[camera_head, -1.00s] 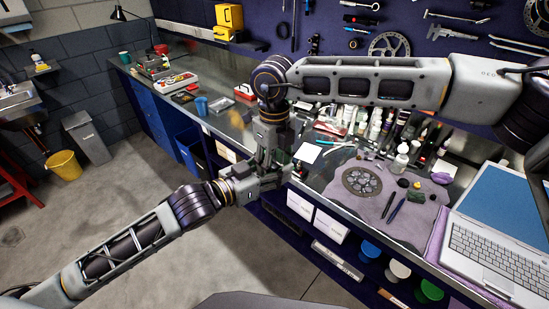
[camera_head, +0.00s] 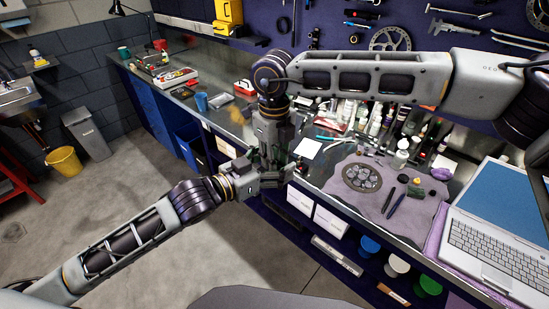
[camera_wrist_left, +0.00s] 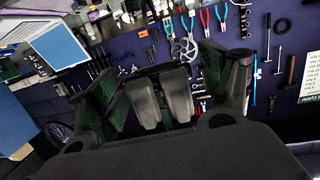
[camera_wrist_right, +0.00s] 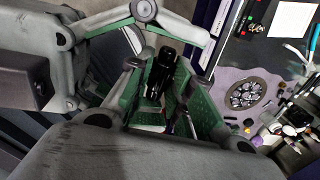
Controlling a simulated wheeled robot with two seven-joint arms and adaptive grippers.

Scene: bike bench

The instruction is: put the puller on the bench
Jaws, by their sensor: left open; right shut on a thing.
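My right gripper (camera_head: 274,158) points down over the bench's front edge. In the right wrist view its green-padded fingers (camera_wrist_right: 160,98) are shut on a dark, black tool (camera_wrist_right: 161,72), which appears to be the puller. Part of the tool is hidden between the pads. My left gripper (camera_head: 284,174) comes in from the left right beside the right one, in front of the bench. Its green-padded fingers (camera_wrist_left: 155,90) are spread open in the left wrist view. I cannot tell whether it touches the tool. The grey bench top (camera_head: 222,113) runs behind both grippers.
A grey mat (camera_head: 340,187) with a cassette (camera_head: 361,177) and small tools lies right of the grippers, beside a laptop (camera_head: 495,225). Bottles (camera_head: 401,158) crowd the back. A white paper (camera_head: 307,149) lies close to the grippers.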

